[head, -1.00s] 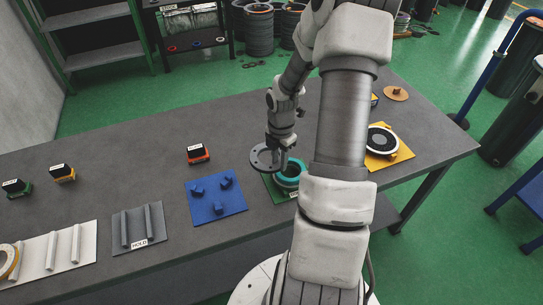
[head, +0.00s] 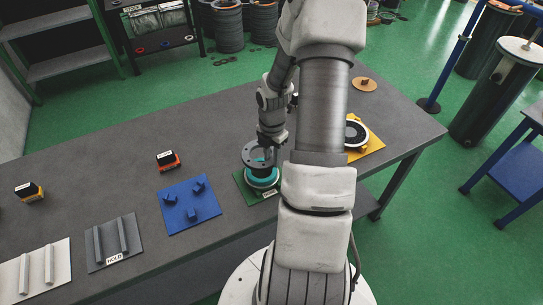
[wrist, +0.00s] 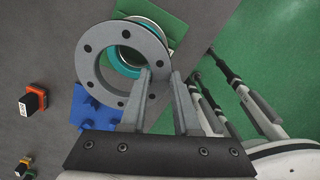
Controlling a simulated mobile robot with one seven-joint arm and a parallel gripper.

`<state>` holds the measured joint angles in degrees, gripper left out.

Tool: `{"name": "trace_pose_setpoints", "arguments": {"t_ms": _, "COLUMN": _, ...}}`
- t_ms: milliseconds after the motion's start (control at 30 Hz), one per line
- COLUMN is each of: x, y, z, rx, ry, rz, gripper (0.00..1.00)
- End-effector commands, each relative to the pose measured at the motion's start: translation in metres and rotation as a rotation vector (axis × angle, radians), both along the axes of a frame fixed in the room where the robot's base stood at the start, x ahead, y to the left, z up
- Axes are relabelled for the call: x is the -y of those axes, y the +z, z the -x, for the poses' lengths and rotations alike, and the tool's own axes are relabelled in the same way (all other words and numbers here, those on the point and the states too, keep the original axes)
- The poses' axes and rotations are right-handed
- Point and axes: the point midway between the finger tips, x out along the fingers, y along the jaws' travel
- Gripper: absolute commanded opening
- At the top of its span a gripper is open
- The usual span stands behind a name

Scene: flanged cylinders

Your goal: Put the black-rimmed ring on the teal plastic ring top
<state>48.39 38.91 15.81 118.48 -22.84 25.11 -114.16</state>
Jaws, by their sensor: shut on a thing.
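My gripper (head: 272,142) is shut on a grey flanged ring with bolt holes (head: 248,158), gripping its side wall. In the wrist view, the gripper fingers (wrist: 162,76) pinch the right side of this ring (wrist: 84,66). The teal plastic ring (head: 262,182) stands on a green plate (head: 243,190). The held ring is above it and overlaps it in both views; I cannot tell whether they touch. In the wrist view, part of the teal ring (wrist: 119,68) shows through the held ring's opening.
A blue plate with pegs (head: 190,222) lies left of the green plate. An orange-based block (head: 168,161) stands behind it. A yellow plate (head: 375,142) carrying a black disc with a pale ring (head: 353,135) is at right, partly behind my arm.

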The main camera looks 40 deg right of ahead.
Motion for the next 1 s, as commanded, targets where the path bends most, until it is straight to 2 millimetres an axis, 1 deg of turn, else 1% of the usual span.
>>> {"name": "trace_pose_setpoints", "arguments": {"t_ms": 133, "x": 0.001, "y": 0.001, "z": -0.001, "rx": 0.005, "ry": 0.000, "rz": 0.001, "gripper": 0.00}}
{"name": "trace_pose_setpoints", "arguments": {"t_ms": 367, "x": 0.000, "y": -0.015, "z": -0.001, "rx": 0.005, "ry": -0.001, "rz": 0.000, "gripper": 0.00}}
{"name": "trace_pose_setpoints", "arguments": {"t_ms": 800, "x": 0.000, "y": -0.051, "z": -0.001, "rx": 0.005, "ry": 0.001, "rz": 0.001, "gripper": 0.00}}
{"name": "trace_pose_setpoints", "arguments": {"t_ms": 1000, "x": 0.000, "y": -0.057, "z": -0.001, "rx": 0.006, "ry": 0.000, "rz": 0.001, "gripper": 0.00}}
